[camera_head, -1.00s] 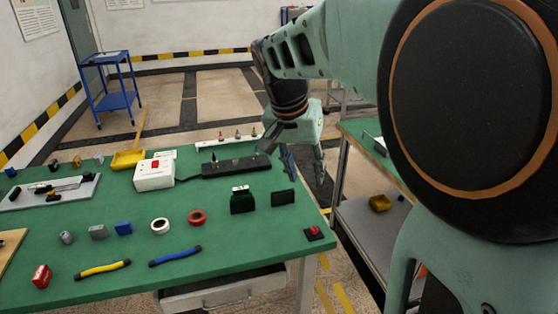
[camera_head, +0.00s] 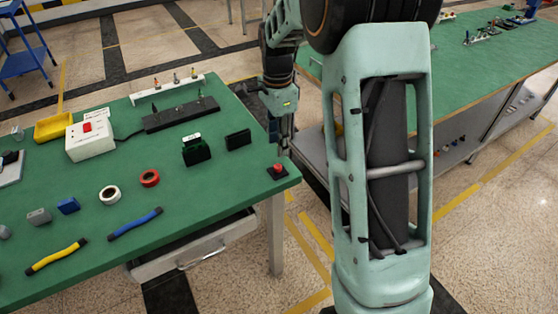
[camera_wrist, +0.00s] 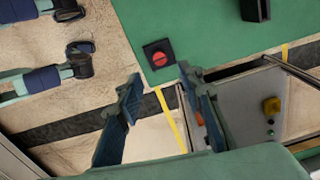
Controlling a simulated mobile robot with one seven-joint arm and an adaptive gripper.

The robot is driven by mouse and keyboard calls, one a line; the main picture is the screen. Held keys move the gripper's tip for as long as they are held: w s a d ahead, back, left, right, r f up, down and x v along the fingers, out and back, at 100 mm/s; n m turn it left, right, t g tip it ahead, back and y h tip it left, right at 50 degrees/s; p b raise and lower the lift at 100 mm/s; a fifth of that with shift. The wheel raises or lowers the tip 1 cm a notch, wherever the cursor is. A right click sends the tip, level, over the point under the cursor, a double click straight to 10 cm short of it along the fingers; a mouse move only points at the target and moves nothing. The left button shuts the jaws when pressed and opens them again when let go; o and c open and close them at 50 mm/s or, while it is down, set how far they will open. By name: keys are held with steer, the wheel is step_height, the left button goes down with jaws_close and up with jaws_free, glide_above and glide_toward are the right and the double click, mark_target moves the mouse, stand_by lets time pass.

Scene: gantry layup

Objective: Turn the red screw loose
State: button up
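A small red round knob on a square black base, which I take for the red screw (camera_head: 278,169), sits at the near right corner of the green table (camera_head: 150,215). In the wrist view the red screw (camera_wrist: 159,58) shows from above, its black base flat on the table corner. My gripper (camera_head: 284,130) hangs beside the table's right edge, partly hidden by its own wrist in the head view. In the wrist view my gripper (camera_wrist: 159,75) is open and empty, with the red screw between and beyond its fingertips, apparently not touched.
Rolls of red tape (camera_head: 149,178) and white tape (camera_head: 109,195) lie farther left. A drawer (camera_head: 193,251) hangs below. Another green table (camera_head: 470,70) stands to the right.

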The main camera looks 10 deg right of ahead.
mark_target(278, 166)
step_height(278, 166, down, 8)
steer(key=shift+f, duration=0.2)
jaws_close()
stand_by(0.4)
